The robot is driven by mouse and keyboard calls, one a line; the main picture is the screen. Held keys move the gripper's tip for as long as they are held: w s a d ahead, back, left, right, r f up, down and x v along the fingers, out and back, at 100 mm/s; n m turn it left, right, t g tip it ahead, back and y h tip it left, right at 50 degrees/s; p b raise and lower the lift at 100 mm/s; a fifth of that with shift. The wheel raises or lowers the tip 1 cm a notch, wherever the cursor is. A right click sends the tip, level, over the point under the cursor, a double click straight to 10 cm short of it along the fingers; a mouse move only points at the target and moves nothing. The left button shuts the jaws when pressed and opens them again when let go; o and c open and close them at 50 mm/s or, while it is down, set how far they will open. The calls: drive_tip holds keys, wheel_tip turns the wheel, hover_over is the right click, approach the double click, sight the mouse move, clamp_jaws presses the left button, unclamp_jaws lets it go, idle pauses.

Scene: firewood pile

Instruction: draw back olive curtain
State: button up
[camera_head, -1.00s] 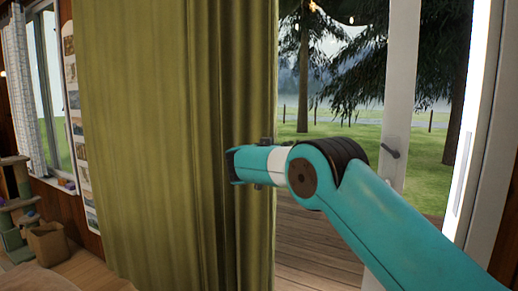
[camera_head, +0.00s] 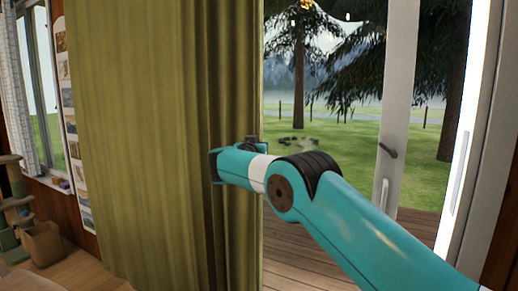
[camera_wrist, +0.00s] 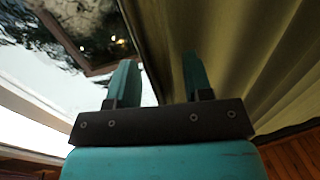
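The olive curtain (camera_head: 150,140) hangs in long folds and covers the left and middle of the head view. Its free right edge borders the open doorway. My gripper (camera_head: 214,166) is in front of the curtain near that edge. In the wrist view, my gripper (camera_wrist: 160,75) has its two teal fingers well apart. The curtain (camera_wrist: 235,60) fills the right side there, and its edge runs between the fingers. The right finger overlaps the cloth, and I cannot tell whether it touches. No cloth is visibly pinched.
A glass door with a white frame (camera_head: 399,110) and dark handle stands right of the opening. Wooden decking (camera_head: 300,262) and grass lie beyond. A cat tree (camera_head: 14,205) and a box (camera_head: 43,243) stand at the left by the window.

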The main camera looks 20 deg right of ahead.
drive_tip(key=b+v, duration=0.5)
drive_tip(key=v, duration=1.2)
drive_tip(key=shift+s+a, duration=0.2)
drive_tip(key=s+f+n+g+y+p, duration=0.1)
drive_tip(key=s+n+g+y+p, duration=0.4)
drive_tip(key=s, duration=1.6)
drive_tip(key=s+a+f+n+g+y+p, duration=0.1)
drive_tip(key=s+n+g+y+p, duration=0.5)
drive_tip(key=s, duration=1.5)
drive_tip(key=f+n+g+y, duration=0.1)
drive_tip(key=n+g+y, duration=0.1)
drive_tip(key=g+y, duration=0.1)
drive_tip(key=shift+n+g, duration=0.4)
drive_tip(key=shift+g, duration=0.1)
